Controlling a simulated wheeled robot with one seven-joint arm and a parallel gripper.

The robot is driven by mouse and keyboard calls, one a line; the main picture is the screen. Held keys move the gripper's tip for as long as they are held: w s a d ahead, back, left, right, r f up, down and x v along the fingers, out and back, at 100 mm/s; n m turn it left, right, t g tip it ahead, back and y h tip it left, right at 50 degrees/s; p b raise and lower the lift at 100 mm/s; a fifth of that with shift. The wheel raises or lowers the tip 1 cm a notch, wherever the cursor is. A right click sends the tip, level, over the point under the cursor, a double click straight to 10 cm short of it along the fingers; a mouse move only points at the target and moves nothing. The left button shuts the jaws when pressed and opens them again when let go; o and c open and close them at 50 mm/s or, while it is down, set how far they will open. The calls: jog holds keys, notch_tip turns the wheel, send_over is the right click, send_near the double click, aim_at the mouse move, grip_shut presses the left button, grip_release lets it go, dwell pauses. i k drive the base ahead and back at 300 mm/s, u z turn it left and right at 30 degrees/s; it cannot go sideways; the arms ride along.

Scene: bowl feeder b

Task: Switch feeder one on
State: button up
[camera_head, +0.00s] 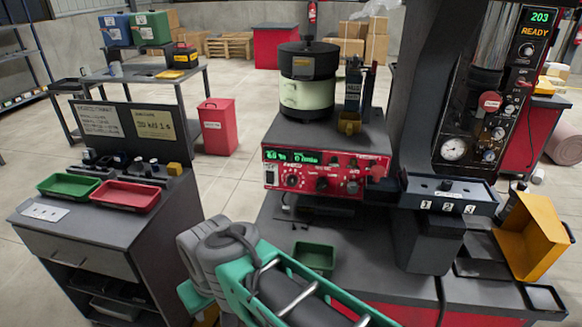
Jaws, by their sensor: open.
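A bowl feeder (307,94) with a black top and a pale green body stands on a dark bench at the centre. Below it is a red control panel (325,172) with lit green displays, knobs and small switches; the switch positions are too small to tell. A dark box (447,192) to its right carries the numbers 1, 2 and 3. Which control belongs to feeder one cannot be read. My green and grey arm crosses the bottom centre, in front of the bench and below the panel. My gripper's fingers cannot be seen.
A dark machine (485,110) with a "READY" display and gauge stands at right. A yellow bin (530,237) is below it. A green tray (313,256) lies on the bench front. A side cabinet (90,262) holds red and green trays at left. Open floor lies behind.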

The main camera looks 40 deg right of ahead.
aim_at(270, 175)
jog(key=z, duration=0.55)
jog(key=k, duration=0.55)
jog(key=u, duration=1.15)
jog(key=i, duration=0.85)
jog(key=z, duration=0.65)
jog(key=i, duration=0.55)
jog(key=z, duration=0.55)
